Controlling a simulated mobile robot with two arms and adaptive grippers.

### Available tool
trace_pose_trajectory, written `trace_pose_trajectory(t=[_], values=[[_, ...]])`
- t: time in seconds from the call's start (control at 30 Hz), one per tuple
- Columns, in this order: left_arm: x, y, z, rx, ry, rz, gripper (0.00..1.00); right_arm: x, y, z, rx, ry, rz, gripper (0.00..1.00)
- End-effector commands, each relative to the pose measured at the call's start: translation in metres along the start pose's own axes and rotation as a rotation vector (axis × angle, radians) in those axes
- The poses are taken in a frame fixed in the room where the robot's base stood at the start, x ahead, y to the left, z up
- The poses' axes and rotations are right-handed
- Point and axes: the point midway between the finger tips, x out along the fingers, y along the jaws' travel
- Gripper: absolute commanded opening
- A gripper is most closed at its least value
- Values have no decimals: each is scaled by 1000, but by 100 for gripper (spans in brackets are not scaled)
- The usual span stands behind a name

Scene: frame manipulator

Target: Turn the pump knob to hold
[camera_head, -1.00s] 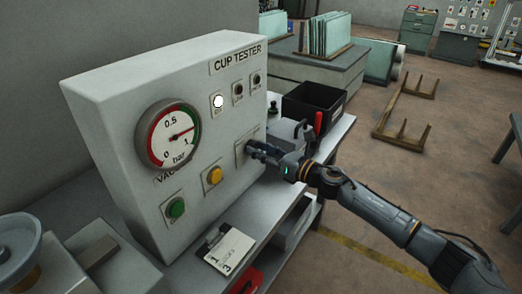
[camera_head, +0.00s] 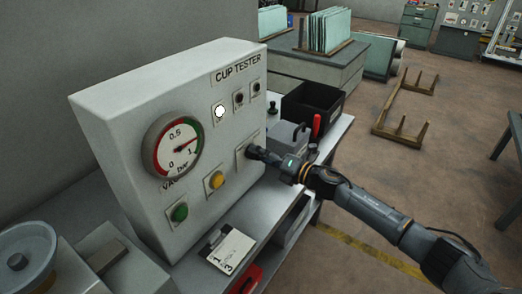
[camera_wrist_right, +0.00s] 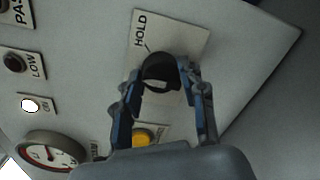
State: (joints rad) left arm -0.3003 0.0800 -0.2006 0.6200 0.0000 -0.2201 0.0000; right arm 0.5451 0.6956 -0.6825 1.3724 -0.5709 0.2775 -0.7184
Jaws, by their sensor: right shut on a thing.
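The grey cup tester box (camera_head: 110,130) stands on the bench with its front panel facing right. My right gripper (camera_head: 254,152) is at the panel's right side, shut on the pump knob. In the right wrist view the black pump knob (camera_wrist_right: 160,70) sits between the two fingers of my right gripper (camera_wrist_right: 164,84). Its plate (camera_wrist_right: 190,42) carries the word HOLD above the knob; the rest of the plate's lettering is hidden. My left gripper is not in view.
A white lamp (camera_head: 219,111) is lit beside two dark lamps. A yellow button (camera_head: 216,180) and a green button (camera_head: 180,212) are below the gauge. A black bin (camera_head: 312,102) stands behind my right gripper. A clipboard card (camera_head: 230,250) lies in front of the box.

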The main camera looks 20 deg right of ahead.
Motion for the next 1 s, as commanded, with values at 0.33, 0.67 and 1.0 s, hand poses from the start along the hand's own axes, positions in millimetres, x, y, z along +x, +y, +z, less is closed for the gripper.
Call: trace_pose_trajectory(t=[0.33,0.67,1.0], values=[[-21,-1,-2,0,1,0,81,0,0,2,329,13,-5,9],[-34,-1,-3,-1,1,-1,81,0,-2,2,599,24,-8,9],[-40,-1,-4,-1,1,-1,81,0,-3,1,758,31,-9,9]])
